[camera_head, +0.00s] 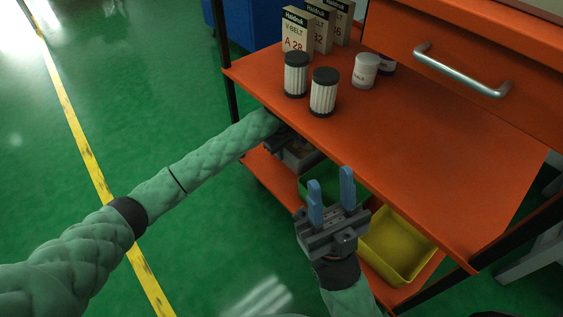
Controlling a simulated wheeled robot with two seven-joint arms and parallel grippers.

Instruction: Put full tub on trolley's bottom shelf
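The orange trolley's bottom shelf (263,168) shows below its top shelf. A grey tub (304,161) with something inside is at the shelf's left end, partly hidden by the top shelf and my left gripper. Whether it rests fully on the shelf cannot be told. My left gripper (284,139) is at this tub, under the top shelf's edge; its fingers are mostly hidden. A green tub (312,187) and an empty yellow tub (400,251) are farther right on the bottom shelf. My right gripper (332,197) is open and empty, its blue fingers apart, in front of the trolley.
The top shelf (440,160) carries two black-capped filters (323,93), several V-belt boxes (297,33), a white jar (366,71) and a dark container behind it. A drawer with a metal handle (460,73) is above. The green floor (140,80) at left is clear.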

